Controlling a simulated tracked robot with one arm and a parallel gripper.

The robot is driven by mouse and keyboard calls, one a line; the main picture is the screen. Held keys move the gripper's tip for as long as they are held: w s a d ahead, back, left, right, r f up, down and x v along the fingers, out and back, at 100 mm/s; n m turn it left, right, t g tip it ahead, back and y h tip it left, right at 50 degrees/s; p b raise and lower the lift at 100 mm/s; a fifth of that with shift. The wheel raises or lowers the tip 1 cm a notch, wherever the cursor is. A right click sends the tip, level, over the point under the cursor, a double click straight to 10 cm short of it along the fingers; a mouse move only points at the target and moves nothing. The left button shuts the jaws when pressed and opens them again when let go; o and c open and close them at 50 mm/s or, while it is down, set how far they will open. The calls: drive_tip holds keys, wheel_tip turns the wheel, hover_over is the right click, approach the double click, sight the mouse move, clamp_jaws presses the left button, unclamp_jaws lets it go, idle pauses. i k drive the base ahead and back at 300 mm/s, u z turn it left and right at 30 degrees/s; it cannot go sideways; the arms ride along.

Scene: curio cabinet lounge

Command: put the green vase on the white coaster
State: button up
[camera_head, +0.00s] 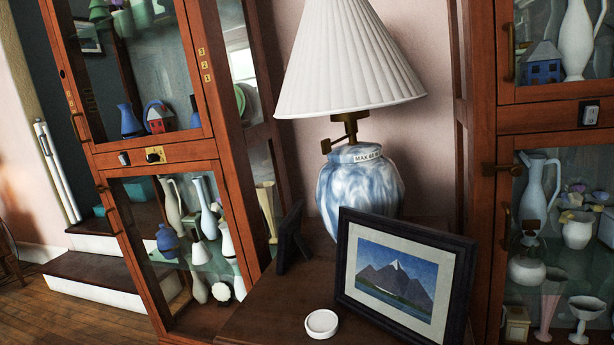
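The white coaster (321,324) is a small round disc with a raised rim. It lies on the brown wooden side table (262,318), near the bottom middle of the view, and looks empty. I cannot pick out a green vase for sure. A green object (122,23) shows partly on the upper shelf of the left cabinet, cut by the top edge, and I cannot tell what it is. My gripper is not in view.
A framed mountain picture (402,272) stands right of the coaster. A lamp with a marbled blue base (358,188) stands behind. Glass-fronted cabinets with several vases stand at left (158,151) and right (552,118). Steps (92,276) and wooden floor lie far left.

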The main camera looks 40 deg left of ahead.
sight(321, 321)
drive_tip(key=u, duration=1.1)
drive_tip(key=i, duration=1)
drive_tip(key=u, duration=0.05)
